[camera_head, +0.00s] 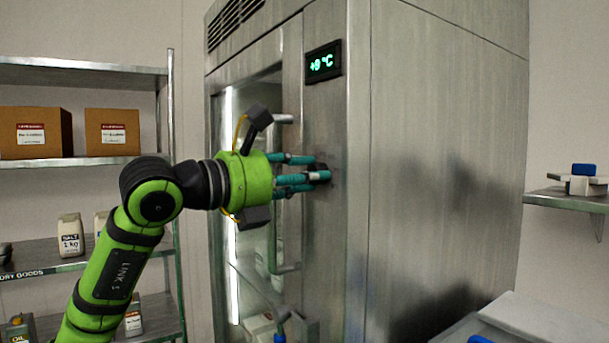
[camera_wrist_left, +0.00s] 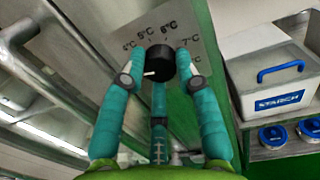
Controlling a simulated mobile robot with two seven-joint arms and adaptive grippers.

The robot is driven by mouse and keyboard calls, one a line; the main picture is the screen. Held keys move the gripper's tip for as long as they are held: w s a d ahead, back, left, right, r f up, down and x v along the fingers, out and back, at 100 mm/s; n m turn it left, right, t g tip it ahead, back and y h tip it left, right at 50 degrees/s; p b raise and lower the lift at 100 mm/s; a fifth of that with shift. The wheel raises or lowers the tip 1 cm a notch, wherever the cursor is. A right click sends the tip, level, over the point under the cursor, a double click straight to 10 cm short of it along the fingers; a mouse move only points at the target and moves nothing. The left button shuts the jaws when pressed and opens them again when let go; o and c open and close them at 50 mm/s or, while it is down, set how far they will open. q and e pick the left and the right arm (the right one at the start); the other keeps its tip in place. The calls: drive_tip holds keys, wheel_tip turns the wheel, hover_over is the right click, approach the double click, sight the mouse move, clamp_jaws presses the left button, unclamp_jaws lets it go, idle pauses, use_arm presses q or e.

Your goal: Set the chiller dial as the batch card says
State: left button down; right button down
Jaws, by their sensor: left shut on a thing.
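The chiller (camera_head: 440,150) is a tall steel cabinet with a glass door. Its green display (camera_head: 323,62) reads in °C; the digit is hard to make out, perhaps +9. The dial (camera_wrist_left: 159,62) is a black knob on a plate (camera_wrist_left: 205,60) printed with marks including 5, 6 and 7 °C. Its white pointer line faces left in the wrist view, short of the printed numbers. My left gripper (camera_head: 322,175) is shut on the dial, its teal fingers around the knob; they also show in the left wrist view (camera_wrist_left: 160,82). No batch card is identifiable.
A shelf rack (camera_head: 85,70) with cardboard boxes and a salt bag (camera_head: 70,235) stands at the left. The door handle (camera_head: 284,118) is close to my left gripper. A wall shelf (camera_head: 570,200) is at the right. The wrist view shows a starch bin (camera_wrist_left: 275,85).

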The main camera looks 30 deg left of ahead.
use_arm(q)
drive_tip(key=shift+f, duration=0.1)
idle(0.3)
drive_tip(key=c, duration=0.9)
unclamp_jaws()
drive_tip(key=shift+s, duration=0.1)
drive_tip(key=v, duration=1.1)
drive_tip(key=shift+s+a, duration=0.15)
drive_tip(key=shift+s, duration=0.2)
